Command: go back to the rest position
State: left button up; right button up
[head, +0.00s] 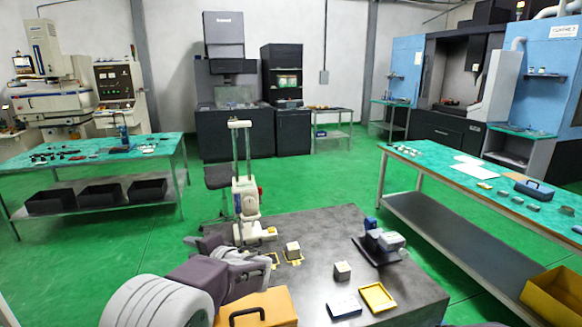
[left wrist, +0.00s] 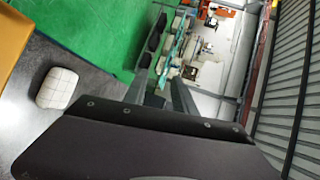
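My left arm comes in from the lower left in the head view. My left gripper (head: 203,238) is at the left edge of the dark table, above its surface, partly hidden by my own arm. In the left wrist view its two fingers (left wrist: 160,97) stand apart with nothing seen between them. A pale cube (head: 292,250) sits on the table by yellow marks, to the right of the gripper. A pale block (left wrist: 57,88) also shows in the left wrist view, apart from the fingers. My right gripper is not in view.
The dark table (head: 315,225) also holds a tall gauge (head: 248,205), a second cube (head: 342,270), a yellow tray (head: 377,297), a blue-white box (head: 343,307), an orange case (head: 257,306) and a small fixture (head: 382,240). Green floor (head: 320,183) is free behind it.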

pick_arm(q)
jog(key=s+a+f+n+g+h, duration=0.2)
jog(key=s+f, duration=0.1)
jog(key=s, duration=0.3)
jog(key=s+a+f+n+g+h+p, duration=0.1)
jog(key=s+a+f+g, duration=0.15)
jog(key=s, duration=0.45)
jog(key=s+a+f+n+g+h, duration=0.1)
jog(key=s+f+n+g+h, duration=0.1)
jog(key=s+f+g, duration=0.3)
jog(key=s+d+f+n+h, duration=0.1)
jog(key=s+d+f+h, duration=0.2)
jog(key=s+d+f, duration=0.1)
jog(key=s+d+f+n+t+h, duration=0.1)
jog(key=s+d+f+h, duration=0.2)
jog(key=s+d, duration=0.4)
jog(key=shift+s+d+f+n+h, duration=0.25)
jog(key=shift+d+f+n+h, duration=0.15)
jog(key=shift+d, duration=0.45)
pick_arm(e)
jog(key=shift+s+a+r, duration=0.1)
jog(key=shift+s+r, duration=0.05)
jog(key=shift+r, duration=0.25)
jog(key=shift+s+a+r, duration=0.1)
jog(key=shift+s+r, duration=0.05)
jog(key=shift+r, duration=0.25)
pick_arm(q)
jog(key=shift+s, duration=0.1)
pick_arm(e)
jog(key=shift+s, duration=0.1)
